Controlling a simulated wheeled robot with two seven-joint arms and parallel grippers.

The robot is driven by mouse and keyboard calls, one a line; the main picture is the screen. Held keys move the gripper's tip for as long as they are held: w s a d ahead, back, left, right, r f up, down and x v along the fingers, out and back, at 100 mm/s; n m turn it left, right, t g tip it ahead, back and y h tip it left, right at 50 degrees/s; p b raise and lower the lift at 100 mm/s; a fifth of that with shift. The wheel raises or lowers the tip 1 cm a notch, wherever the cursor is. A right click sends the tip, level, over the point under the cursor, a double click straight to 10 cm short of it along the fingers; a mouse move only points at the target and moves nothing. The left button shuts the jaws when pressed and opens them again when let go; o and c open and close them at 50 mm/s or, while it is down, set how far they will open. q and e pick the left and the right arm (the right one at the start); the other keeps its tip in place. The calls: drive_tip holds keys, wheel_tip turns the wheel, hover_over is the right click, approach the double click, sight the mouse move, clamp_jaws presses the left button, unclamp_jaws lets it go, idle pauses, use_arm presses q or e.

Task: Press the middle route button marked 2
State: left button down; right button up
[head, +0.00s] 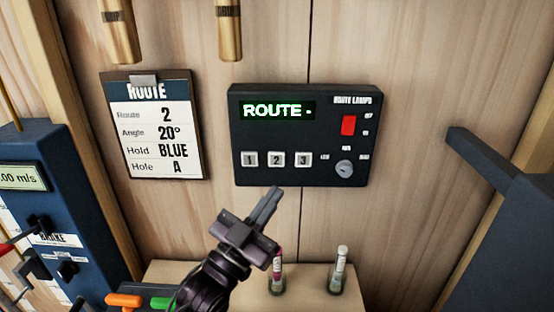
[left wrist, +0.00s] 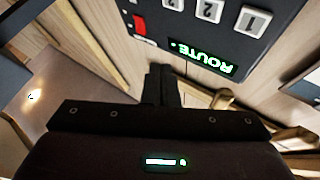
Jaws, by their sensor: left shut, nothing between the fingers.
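A dark control panel (head: 275,132) is fixed to the wooden wall. Its green display reads "ROUTE -". Three pale buttons sit in a row below the display, and the middle button marked 2 (head: 276,159) is between 1 (head: 250,159) and 3 (head: 303,159). My left gripper (head: 272,196) is shut and empty, its fingertips just below button 2 in the head view and apparently apart from it. In the left wrist view the panel appears upside down, with button 2 (left wrist: 209,10) partly cut by the top edge. My right gripper is not in view.
The panel also has a red switch (head: 348,125) and a grey knob (head: 344,168). A route card (head: 153,135) hangs to its left. Two small vials, one on the right (head: 340,270), stand on a ledge below. A dark blue box (head: 45,215) stands at left.

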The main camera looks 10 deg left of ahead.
use_arm(q)
approach(283, 156)
drive_tip(key=shift+s+d+r+x, duration=0.1)
drive_tip(key=shift+x, duration=0.7)
drive_tip(key=shift+s+d+r+x, duration=0.1)
drive_tip(key=shift+x, duration=0.75)
drive_tip(key=shift+s+d+r+x, duration=0.1)
drive_tip(key=shift+x, duration=0.7)
drive_tip(key=shift+w, duration=0.15)
drive_tip(key=shift+w, duration=0.3)
drive_tip(key=shift+w+a, duration=0.15)
drive_tip(key=shift+w, duration=0.15)
idle(0.7)
drive_tip(key=shift+s, duration=0.75)
drive_tip(key=shift+s+f, duration=0.1)
drive_tip(key=shift+s+d, duration=0.2)
drive_tip(key=shift+s, duration=0.6)
drive_tip(key=shift+s+d, duration=0.25)
drive_tip(key=shift+s, duration=0.5)
drive_tip(key=shift+s+d, duration=0.2)
drive_tip(key=shift+s, duration=0.6)
